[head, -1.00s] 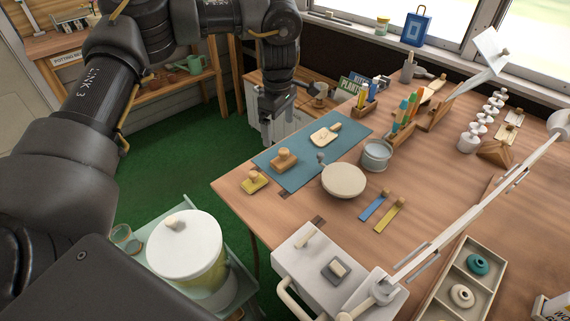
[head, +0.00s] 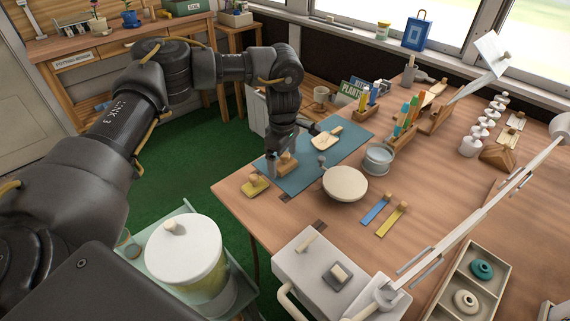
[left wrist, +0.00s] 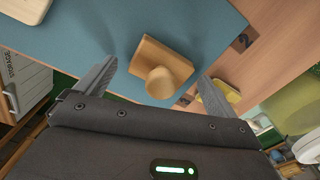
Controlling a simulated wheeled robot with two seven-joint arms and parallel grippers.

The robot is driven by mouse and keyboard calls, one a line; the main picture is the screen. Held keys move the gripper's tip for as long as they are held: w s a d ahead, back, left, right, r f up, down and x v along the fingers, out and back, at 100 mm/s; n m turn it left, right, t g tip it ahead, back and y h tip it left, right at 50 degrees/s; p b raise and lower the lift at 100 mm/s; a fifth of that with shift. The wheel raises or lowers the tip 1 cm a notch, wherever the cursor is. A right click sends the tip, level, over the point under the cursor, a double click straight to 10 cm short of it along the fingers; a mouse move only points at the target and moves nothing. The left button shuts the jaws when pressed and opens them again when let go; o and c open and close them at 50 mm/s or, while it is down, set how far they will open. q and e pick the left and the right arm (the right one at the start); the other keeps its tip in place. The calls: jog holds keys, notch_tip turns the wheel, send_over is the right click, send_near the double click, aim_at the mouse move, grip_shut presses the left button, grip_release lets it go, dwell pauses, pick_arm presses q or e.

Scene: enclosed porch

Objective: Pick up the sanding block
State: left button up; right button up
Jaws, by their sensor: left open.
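A tan wooden block with a round knob, which looks like the sanding block (head: 288,163), lies at the left end of the blue mat (head: 300,178) on the workbench. In the left wrist view the block (left wrist: 150,60) lies just ahead of and between the fingers, knob toward the gripper. My left gripper (head: 275,164) is open and empty, pointing down at the block's left side in the head view and partly covering it. I cannot tell whether a finger touches it. My right gripper is not in view.
A yellow knobbed block (head: 255,186) lies close by, left of the mat. A pale paddle-like wooden piece (head: 326,139) lies farther along the mat. A round cream disc (head: 345,184) stands to the right. A lidded pot (head: 185,248) stands below the bench edge.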

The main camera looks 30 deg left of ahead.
pick_arm(q)
jog(key=shift+f, duration=0.1)
jog(key=c, duration=1)
jog(key=shift+c, duration=0.2)
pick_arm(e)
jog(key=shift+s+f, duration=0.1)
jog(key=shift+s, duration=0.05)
pick_arm(q)
jog(key=shift+r, duration=0.65)
jog(key=r, duration=0.2)
jog(key=shift+s+d+r, duration=0.15)
jog(key=shift+s+r, duration=0.1)
jog(key=shift+r, duration=0.15)
jog(key=s+d+r, duration=0.5)
jog(key=s+r, duration=0.4)
jog(key=s, duration=0.3)
jog(key=shift+d, duration=0.4)
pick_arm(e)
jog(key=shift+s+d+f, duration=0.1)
pick_arm(q)
jog(key=shift+s, duration=0.1)
